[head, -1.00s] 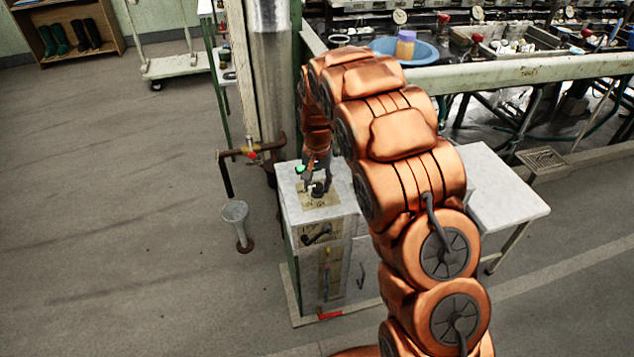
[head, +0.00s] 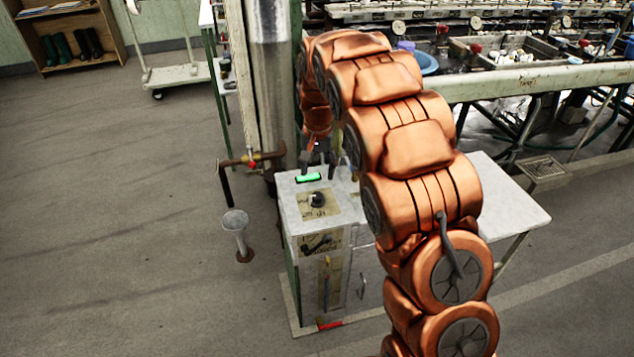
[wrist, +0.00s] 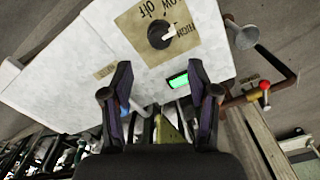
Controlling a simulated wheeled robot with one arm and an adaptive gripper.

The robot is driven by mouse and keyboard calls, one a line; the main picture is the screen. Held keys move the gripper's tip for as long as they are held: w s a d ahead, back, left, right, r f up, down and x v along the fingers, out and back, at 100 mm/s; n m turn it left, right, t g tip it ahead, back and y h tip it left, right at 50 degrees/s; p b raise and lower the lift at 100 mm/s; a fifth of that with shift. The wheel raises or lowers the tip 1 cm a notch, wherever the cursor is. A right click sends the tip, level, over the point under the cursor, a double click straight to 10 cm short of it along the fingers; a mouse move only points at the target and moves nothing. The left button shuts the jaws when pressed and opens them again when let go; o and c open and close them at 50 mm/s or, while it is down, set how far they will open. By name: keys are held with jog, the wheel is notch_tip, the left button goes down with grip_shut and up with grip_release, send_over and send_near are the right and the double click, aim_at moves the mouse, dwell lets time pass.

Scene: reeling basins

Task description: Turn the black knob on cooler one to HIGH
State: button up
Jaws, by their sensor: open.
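The cooler's black knob (head: 317,199) sits on a tan label plate (head: 333,212) on top of a pale cabinet (head: 290,212). In the wrist view the knob (wrist: 158,36) shows whole, and its white pointer lies toward the right, on the side of the word HIGH. The words OFF and LOW are printed above it in that view. A lit green display (head: 308,178) is beside the plate. My gripper (head: 319,160) is behind the knob, apart from it. In the wrist view my gripper (wrist: 160,75) has its two fingers spread with nothing held between them.
A rusty pipe with a red valve (head: 252,163) and a grey funnel (head: 236,221) stand left of the cabinet. A metal column (head: 270,80) rises behind. A black handle (head: 318,243) is on the cabinet front. The floor at left is clear.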

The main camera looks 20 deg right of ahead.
notch_tip(320, 180, up, 4)
jog(key=shift+f, duration=0.25)
dwell(0.4)
jog(key=s+r+n+g, duration=0.25)
jog(key=s+n, duration=0.35)
jog(key=s, duration=3.8)
jog(key=s+p+v, duration=0.2)
jog(key=p+v, duration=1.3)
jog(key=shift+r+t+p, duration=0.35)
jog(key=shift+r, duration=0.35)
jog(key=shift+s+a, duration=0.1)
